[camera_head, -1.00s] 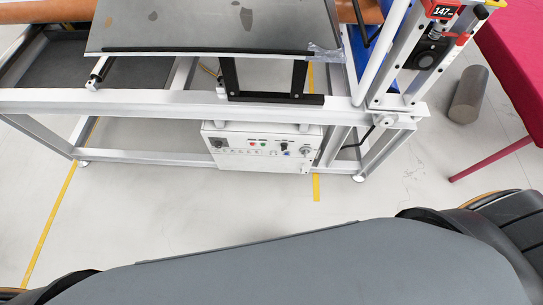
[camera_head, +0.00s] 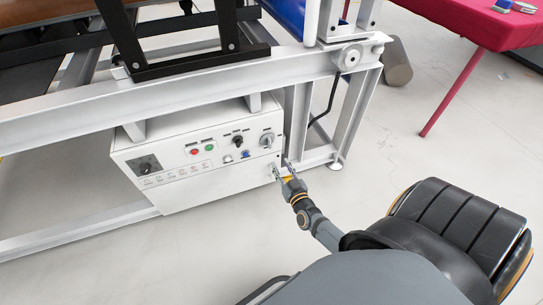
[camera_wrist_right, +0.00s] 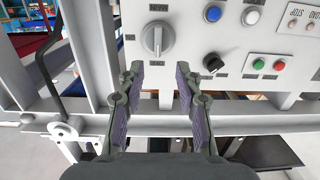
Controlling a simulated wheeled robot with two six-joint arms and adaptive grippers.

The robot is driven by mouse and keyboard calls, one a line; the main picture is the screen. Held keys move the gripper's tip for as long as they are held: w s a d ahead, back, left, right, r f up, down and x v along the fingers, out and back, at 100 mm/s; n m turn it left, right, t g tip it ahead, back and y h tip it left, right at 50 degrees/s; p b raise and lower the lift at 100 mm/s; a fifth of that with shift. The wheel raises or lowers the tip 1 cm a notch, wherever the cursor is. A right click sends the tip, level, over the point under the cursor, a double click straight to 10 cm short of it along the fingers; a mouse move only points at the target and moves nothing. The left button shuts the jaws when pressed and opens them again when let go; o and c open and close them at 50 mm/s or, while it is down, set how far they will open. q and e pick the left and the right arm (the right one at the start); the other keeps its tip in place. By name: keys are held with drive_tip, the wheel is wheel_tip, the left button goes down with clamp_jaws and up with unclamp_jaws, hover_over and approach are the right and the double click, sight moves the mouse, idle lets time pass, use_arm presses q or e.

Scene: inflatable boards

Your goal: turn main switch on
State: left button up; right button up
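A white control box (camera_head: 185,190) hangs under the metal frame. A large grey rotary knob, which looks like the main switch (camera_head: 267,139), is at the right end of its panel. In the right wrist view, the main switch (camera_wrist_right: 157,39) shows its raised handle about vertical. My right gripper (camera_head: 283,174) is in front of the box's lower right corner, below the knob in the head view. In the wrist view its two fingers (camera_wrist_right: 159,78) are spread apart with nothing between them, tips close to the knob's image. Contact cannot be told. My left gripper is not in view.
Beside the knob are a black selector (camera_head: 238,141), a green button (camera_head: 209,148), a red button (camera_head: 194,152) and a blue button (camera_head: 245,155). A frame leg (camera_head: 355,115) stands right of the box. A red-covered table (camera_head: 470,25) and grey cylinder (camera_head: 397,62) are beyond.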

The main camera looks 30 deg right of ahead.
sight(270, 143)
drive_tip(key=shift+t+h, duration=0.3)
drive_tip(key=b+x, duration=0.1)
drive_tip(key=x, duration=0.2)
drive_tip(key=b+x, duration=0.2)
drive_tip(key=x, duration=0.2)
drive_tip(key=shift+w+d+r, duration=0.1)
drive_tip(key=shift+w+r, duration=0.1)
drive_tip(key=shift+w, duration=0.1)
drive_tip(key=x, duration=0.3)
drive_tip(key=shift+r+b, duration=0.1)
drive_tip(key=shift+b, duration=0.3)
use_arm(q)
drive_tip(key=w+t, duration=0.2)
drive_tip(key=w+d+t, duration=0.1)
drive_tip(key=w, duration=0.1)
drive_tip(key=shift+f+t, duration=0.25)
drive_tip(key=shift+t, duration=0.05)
use_arm(e)
drive_tip(key=shift+w, duration=0.25)
clamp_jaws()
